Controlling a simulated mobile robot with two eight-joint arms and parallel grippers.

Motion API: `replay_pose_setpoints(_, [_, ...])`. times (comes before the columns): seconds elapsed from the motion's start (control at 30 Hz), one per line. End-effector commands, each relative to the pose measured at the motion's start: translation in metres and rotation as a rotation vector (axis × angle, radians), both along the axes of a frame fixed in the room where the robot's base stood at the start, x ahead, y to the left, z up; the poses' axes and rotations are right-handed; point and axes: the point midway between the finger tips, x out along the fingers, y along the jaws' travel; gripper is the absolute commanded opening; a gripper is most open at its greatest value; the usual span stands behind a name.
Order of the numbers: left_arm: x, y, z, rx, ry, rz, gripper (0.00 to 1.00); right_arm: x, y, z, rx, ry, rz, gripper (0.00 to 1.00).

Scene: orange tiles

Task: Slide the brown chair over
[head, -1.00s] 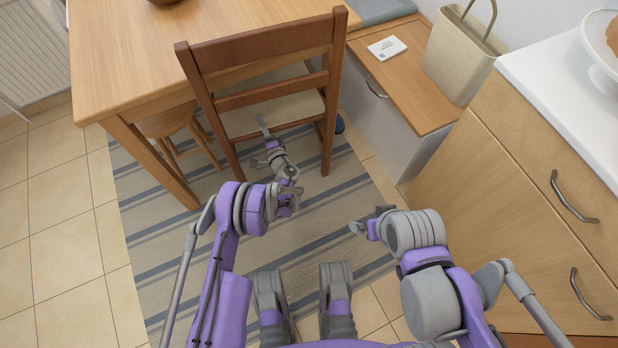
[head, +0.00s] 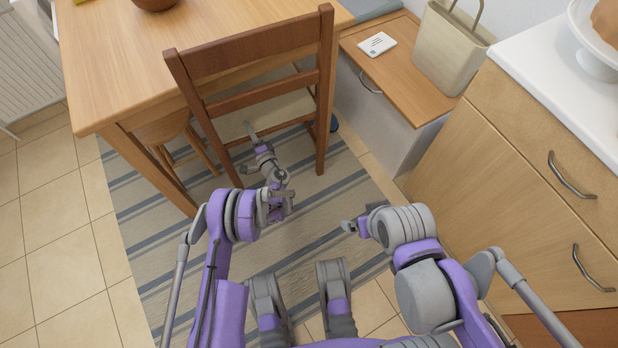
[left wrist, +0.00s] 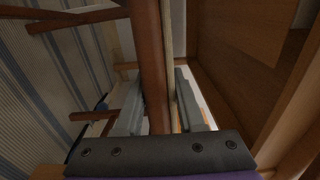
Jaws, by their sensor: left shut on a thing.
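The brown chair (head: 255,52) stands upright on the striped rug with its slatted back toward me. Its pale seat (head: 270,112) reaches under the table's edge. My left gripper (head: 251,134) is at the rear of the chair, just below seat level. In the left wrist view my left gripper (left wrist: 158,92) has one finger on each side of a brown chair bar (left wrist: 150,50) and is shut on it. My right gripper (head: 349,227) hangs over the rug, apart from the chair, and its jaws are too small to read.
A wooden table (head: 110,65) stands ahead, with a stool (head: 165,130) beneath it at the chair's left. A low bench (head: 415,85) with a bag (head: 447,48) stands right of the chair. Drawers (head: 510,170) close off the right side. The rug (head: 160,262) is clear around the chair.

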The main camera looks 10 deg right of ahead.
Motion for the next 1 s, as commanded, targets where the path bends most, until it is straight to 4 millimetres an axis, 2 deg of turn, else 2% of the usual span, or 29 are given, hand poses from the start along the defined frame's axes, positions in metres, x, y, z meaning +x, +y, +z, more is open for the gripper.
replay_pose_setpoints(0.03, [-0.0016, 0.0120, -0.0038, -0.007, 0.001, 0.020, 0.00, -0.0001, 0.0000, 0.0007, 0.000, 0.000, 0.000, 1.00])
replay_pose_setpoints(0.33, [-0.0019, 0.0123, -0.0009, -0.007, 0.001, 0.021, 0.00, -0.0004, 0.0000, 0.0030, 0.000, 0.000, 0.000, 1.00])
replay_pose_setpoints(0.37, [-0.0019, 0.0123, -0.0009, -0.007, 0.001, 0.021, 0.43, -0.0004, 0.0000, 0.0030, 0.000, 0.000, 0.000, 1.00])
replay_pose_setpoints(0.5, [-0.0014, 0.0103, 0.0001, -0.006, 0.001, 0.016, 0.68, -0.0005, 0.0000, 0.0030, 0.000, 0.000, 0.000, 1.00])
replay_pose_setpoints(1.0, [-0.0013, 0.0059, 0.0019, -0.004, 0.001, 0.009, 0.70, -0.0006, 0.0000, 0.0034, 0.000, 0.000, 0.000, 1.00])
